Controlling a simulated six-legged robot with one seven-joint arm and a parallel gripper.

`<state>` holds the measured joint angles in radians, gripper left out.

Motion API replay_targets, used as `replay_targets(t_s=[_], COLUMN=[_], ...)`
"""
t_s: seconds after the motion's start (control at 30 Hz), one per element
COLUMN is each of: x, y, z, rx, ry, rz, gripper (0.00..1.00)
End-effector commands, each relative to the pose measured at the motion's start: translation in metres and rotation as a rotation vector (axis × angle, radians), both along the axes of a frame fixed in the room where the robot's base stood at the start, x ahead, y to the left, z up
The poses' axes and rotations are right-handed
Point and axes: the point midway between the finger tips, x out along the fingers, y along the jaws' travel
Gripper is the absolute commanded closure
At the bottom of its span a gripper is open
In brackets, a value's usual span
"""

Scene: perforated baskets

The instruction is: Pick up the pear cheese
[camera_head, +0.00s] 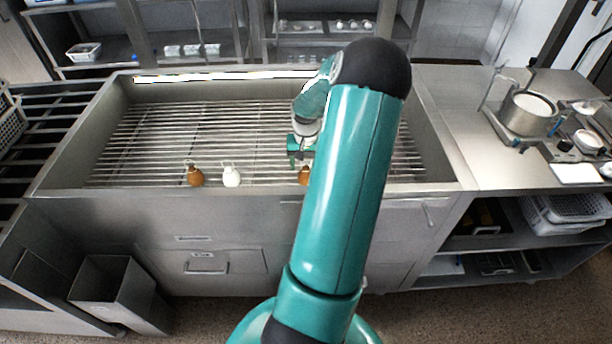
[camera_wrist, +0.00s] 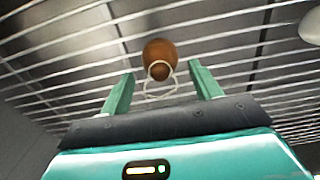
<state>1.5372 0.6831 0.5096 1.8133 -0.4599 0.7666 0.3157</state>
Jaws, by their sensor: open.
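Three pear-shaped cheeses with string loops hang or rest along the front of the slatted rack: a brown one (camera_head: 194,176) at left, a white one (camera_head: 231,177) beside it, and a second brown one (camera_head: 304,175) partly hidden behind my arm. My gripper (camera_head: 298,160) is just above and behind this second brown cheese. In the wrist view my gripper (camera_wrist: 160,72) is open and empty. A brown cheese (camera_wrist: 160,53) shows between and beyond its fingertips, its pale string loop towards me. A white cheese (camera_wrist: 311,27) is cut off at the upper right.
The metal rods (camera_head: 150,130) span a steel basin with raised walls (camera_head: 68,145). A counter on the right holds a pot (camera_head: 528,113) and scales. Shelves stand behind. Most of the rack left of my arm is clear.

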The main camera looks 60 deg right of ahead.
Motion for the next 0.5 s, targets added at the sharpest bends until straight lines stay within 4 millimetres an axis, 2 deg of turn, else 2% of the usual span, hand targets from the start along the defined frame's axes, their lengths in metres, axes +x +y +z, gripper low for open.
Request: replay_targets(t_s=[0.1, 0.33, 0.5], x=[0.0004, 0.0005, 0.0005], y=[0.0, -0.0003, -0.0003], z=[-0.0105, -0.0114, -0.0112], rx=[0.0, -0.002, -0.002], ry=[-0.001, -0.001, -0.001], rz=[0.001, 0.001, 0.001], gripper=[0.37, 0.37, 0.7])
